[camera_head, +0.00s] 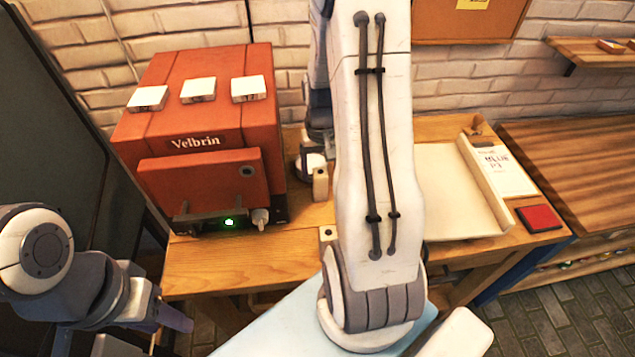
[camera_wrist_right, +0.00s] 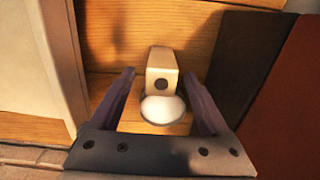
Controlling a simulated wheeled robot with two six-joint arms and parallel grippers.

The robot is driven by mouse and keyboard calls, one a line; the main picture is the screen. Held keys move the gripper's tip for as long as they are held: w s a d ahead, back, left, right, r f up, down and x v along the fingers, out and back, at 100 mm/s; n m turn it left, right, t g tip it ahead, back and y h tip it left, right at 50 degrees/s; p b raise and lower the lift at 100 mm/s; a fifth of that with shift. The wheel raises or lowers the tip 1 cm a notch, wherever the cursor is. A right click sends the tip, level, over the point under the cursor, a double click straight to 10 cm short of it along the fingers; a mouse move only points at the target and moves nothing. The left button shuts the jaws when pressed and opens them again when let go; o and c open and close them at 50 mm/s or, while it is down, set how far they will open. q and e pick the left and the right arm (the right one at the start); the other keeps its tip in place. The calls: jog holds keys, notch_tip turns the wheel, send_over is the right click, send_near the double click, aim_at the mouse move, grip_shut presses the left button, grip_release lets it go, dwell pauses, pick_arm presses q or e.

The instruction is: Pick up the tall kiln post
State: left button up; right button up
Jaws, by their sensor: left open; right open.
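A pale upright kiln post (camera_head: 320,183) with a dark hole stands on the wooden table, right of the red kiln. A similar pale block (camera_head: 327,235) shows nearer the front edge, partly hidden by my right arm. I cannot tell from these which is the tall one. In the right wrist view, one holed post (camera_wrist_right: 162,62) and a white rounded piece (camera_wrist_right: 162,109) lie between the fingers of my right gripper (camera_wrist_right: 158,82). The gripper is open, with a gap on both sides. My left gripper (camera_head: 176,318) is open and empty at lower left, away from the table objects.
The red kiln (camera_head: 190,140) labelled Velbrin carries several white blocks. A pale tray (camera_head: 455,195), a clipboard (camera_head: 500,170) and a red pad (camera_head: 539,218) are on the right. A dark panel (camera_wrist_right: 240,60) stands close beside my right gripper.

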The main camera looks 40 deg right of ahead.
aim_at(320, 186)
jog(key=shift+a+f+p, duration=0.1)
jog(key=shift+f+p, duration=0.4)
jog(key=shift+f, duration=2.3)
jog(key=shift+c, duration=0.3)
grip_shut()
